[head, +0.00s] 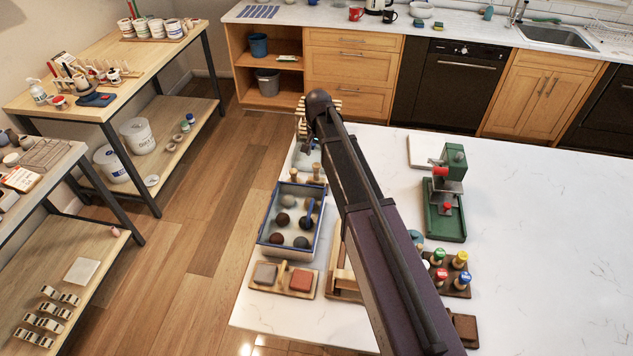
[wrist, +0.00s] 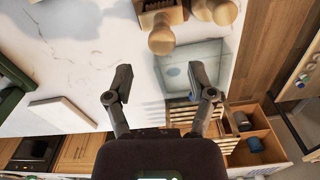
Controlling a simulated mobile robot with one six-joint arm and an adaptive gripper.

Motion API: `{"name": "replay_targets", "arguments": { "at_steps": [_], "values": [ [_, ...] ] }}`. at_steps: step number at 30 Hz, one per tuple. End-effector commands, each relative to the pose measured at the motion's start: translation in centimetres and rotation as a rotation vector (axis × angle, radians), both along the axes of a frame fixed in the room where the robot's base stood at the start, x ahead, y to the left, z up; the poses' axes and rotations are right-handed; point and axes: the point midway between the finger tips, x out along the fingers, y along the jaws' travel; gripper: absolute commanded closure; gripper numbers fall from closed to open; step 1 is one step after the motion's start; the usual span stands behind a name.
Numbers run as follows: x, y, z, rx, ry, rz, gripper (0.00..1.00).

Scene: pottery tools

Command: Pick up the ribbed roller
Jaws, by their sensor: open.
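My gripper (wrist: 158,97) is open and empty in the wrist view, its two dark fingers wide apart above the far end of the white table. In the head view my arm hides most of it. A pale wooden piece with parallel ribs (wrist: 182,115) lies between and beyond the fingers, partly hidden by my gripper. In the head view its ribs (head: 301,121) show beside the end of my arm. It may be the ribbed roller, but its whole shape is hidden. Two round-ended wooden handles (wrist: 162,40) stand at the top of the wrist view.
A shallow greyish tray (wrist: 190,62) lies near the fingers. A blue-rimmed tray of dark balls (head: 263,226) stands nearer, left of my arm. A green press (head: 445,215) and a white slab (head: 425,152) are to its right. The table's right side is clear.

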Motion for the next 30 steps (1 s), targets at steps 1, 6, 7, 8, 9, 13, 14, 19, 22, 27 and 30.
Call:
{"name": "replay_targets", "arguments": {
  "at_steps": [1, 6, 7, 8, 9, 13, 14, 19, 22, 27, 30],
  "values": [
    [0.0, 0.0, -0.8, 0.000, 0.000, 0.000, 0.29],
    [0.0, 0.0, -1.8, 0.000, 0.000, 0.000, 0.29],
    [0.0, 0.1, -1.9, 0.000, 0.000, 0.001, 0.29],
    [0.0, 0.1, -2.0, 0.000, 0.000, 0.001, 0.29],
    [0.0, 0.1, -2.1, 0.000, 0.000, 0.001, 0.29],
    [0.0, 0.1, -2.2, 0.000, 0.000, 0.001, 0.29],
    [0.0, 0.1, -2.2, 0.000, 0.000, 0.001, 0.29],
    [0.0, 0.1, -2.1, 0.000, 0.000, 0.001, 0.29],
    [0.0, 0.1, -2.1, 0.000, 0.000, 0.002, 0.29],
    [-0.1, 0.2, -2.5, 0.000, 0.000, 0.002, 0.29],
    [-0.2, 0.2, -3.0, 0.000, 0.000, 0.002, 0.29]
  ]
}}
